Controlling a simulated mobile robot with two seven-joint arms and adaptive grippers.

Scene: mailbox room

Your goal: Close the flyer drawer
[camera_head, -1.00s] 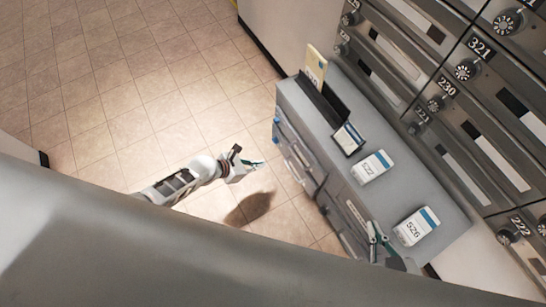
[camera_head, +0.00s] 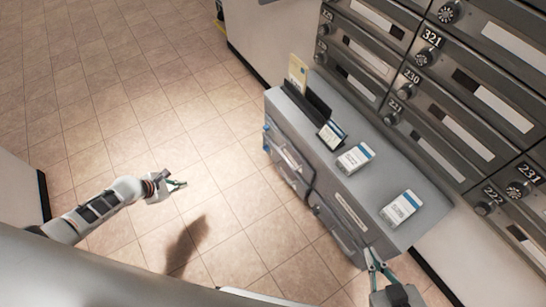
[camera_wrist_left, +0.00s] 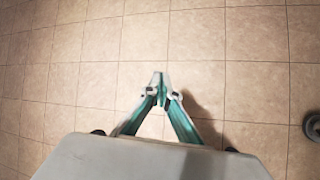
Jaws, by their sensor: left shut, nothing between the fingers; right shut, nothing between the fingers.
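A grey cabinet (camera_head: 372,165) stands against the mailbox wall in the head view. Its front has a drawer (camera_head: 345,218) with a pale label strip, near my right gripper. I cannot read the label or tell how far this drawer stands out. My right gripper (camera_head: 371,254) is shut and empty at the cabinet's near front corner, by that drawer; I cannot tell whether it touches. My left gripper (camera_head: 183,185) is shut and empty over the floor, well left of the cabinet. In the left wrist view its fingertips (camera_wrist_left: 159,78) meet above bare tiles.
On the cabinet top are two white boxes (camera_head: 355,158) (camera_head: 401,208) and a dark holder (camera_head: 306,99) with cards. Another front panel with a handle (camera_head: 288,155) lies further left. Numbered mailboxes (camera_head: 440,90) rise behind. The tiled floor (camera_head: 120,90) at left is clear.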

